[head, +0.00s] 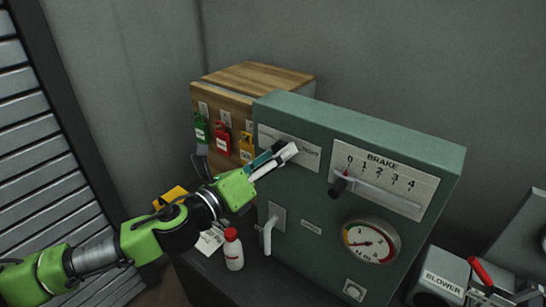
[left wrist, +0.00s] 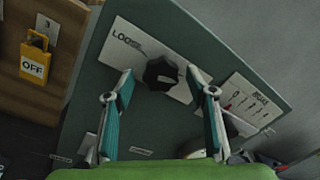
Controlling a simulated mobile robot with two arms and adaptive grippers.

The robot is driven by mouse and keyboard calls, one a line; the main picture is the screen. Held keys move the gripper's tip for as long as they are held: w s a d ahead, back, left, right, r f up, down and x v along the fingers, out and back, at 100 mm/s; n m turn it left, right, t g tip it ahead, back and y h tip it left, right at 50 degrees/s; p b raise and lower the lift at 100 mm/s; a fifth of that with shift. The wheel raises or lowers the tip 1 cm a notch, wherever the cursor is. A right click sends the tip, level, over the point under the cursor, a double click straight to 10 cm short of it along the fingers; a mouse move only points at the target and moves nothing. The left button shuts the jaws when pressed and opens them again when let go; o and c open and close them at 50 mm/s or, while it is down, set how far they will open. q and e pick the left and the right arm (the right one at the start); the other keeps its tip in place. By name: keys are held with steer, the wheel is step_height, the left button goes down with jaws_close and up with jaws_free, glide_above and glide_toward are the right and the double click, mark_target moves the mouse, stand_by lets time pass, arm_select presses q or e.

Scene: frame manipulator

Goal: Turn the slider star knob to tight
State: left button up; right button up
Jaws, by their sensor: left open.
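The black star knob (left wrist: 161,73) sits on a white label plate (left wrist: 123,52) on the green cabinet face, and part of the word starting "LO" shows at the plate's left. In the head view my left gripper covers the knob, and only part of the plate (head: 310,158) shows. My left gripper (head: 283,154) reaches up to the plate from the lower left. In the left wrist view the open gripper (left wrist: 161,86) has one finger on each side of the knob, with gaps visible. I cannot tell how far its tips are from the face. My right gripper is not in view.
The green cabinet (head: 420,150) also carries a BRAKE slider (head: 340,185), a gauge (head: 370,242) and a lever handle (head: 269,235). A red-capped bottle (head: 233,250) stands in front. A wooden box (head: 262,78) with coloured tags is behind left. A BLOWER box (head: 440,278) is at right.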

arm_select(q)
steer(key=v, duration=1.2)
